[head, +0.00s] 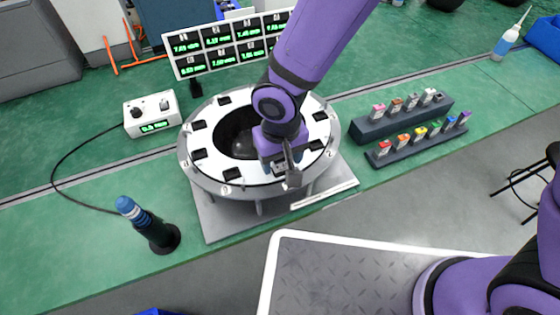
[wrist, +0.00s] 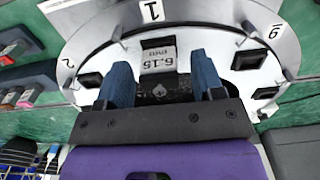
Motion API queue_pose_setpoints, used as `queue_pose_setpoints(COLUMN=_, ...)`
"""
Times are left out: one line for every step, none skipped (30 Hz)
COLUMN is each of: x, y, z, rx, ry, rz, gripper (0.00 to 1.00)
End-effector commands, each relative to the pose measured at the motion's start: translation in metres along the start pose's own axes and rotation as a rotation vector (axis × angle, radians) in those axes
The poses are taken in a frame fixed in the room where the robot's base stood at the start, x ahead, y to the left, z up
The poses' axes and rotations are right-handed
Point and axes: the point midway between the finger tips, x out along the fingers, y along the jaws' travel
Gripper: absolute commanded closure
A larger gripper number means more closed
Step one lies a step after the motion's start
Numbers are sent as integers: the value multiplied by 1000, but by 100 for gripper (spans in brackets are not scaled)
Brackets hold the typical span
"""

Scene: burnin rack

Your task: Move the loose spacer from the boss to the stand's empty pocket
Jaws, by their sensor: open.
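My gripper (head: 290,178) is over the near side of a round fixture's white ring (head: 196,138), beside its dark centre. In the wrist view its two blue fingers (wrist: 162,85) are open and apart. Between and beyond them are a dark part and a pale tag (wrist: 160,60) reading about 6.15, near the ring's number 1. I cannot tell whether this is the loose spacer or which part is the boss. Two dark stepped stands (head: 372,130) at the right hold several small coloured pieces. A dark square at the back row's right end may be an empty pocket; I cannot tell.
Several black squares sit around the ring. A display panel (head: 205,52) with green figures stands behind it. A small control box (head: 152,114) and a blue-topped upright tool (head: 146,222) are to the left.

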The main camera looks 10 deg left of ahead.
Motion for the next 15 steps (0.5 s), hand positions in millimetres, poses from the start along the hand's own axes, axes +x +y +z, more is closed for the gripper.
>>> queue_pose_setpoints(x=4, y=0, z=0, rx=0, ry=-2, rz=1, gripper=38)
queue_pose_setpoints(x=6, y=0, z=0, rx=0, ry=-2, rz=1, gripper=38)
queue_pose_setpoints(x=7, y=0, z=0, rx=0, ry=-2, rz=1, gripper=38)
queue_pose_setpoints(x=8, y=0, z=0, rx=0, ry=-2, rz=1, gripper=38)
queue_pose_setpoints(x=9, y=0, z=0, rx=0, ry=-2, rz=1, gripper=38)
queue_pose_setpoints(x=10, y=0, z=0, rx=0, ry=-1, rz=1, gripper=38)
queue_pose_setpoints(x=10, y=0, z=0, rx=0, ry=-1, rz=0, gripper=38)
queue_pose_setpoints(x=10, y=0, z=0, rx=0, ry=-1, rz=0, gripper=38)
queue_pose_setpoints(x=10, y=0, z=0, rx=0, ry=0, rz=0, gripper=38)
queue_pose_setpoints(x=10, y=0, z=0, rx=0, ry=0, rz=0, gripper=38)
queue_pose_setpoints(x=10, y=0, z=0, rx=0, ry=0, rz=0, gripper=38)
queue_pose_setpoints(x=10, y=0, z=0, rx=0, ry=0, rz=0, gripper=38)
queue_pose_setpoints(x=10, y=0, z=0, rx=0, ry=0, rz=0, gripper=38)
queue_pose_setpoints(x=10, y=0, z=0, rx=0, ry=0, rz=0, gripper=38)
queue_pose_setpoints(x=10, y=0, z=0, rx=0, ry=0, rz=0, gripper=38)
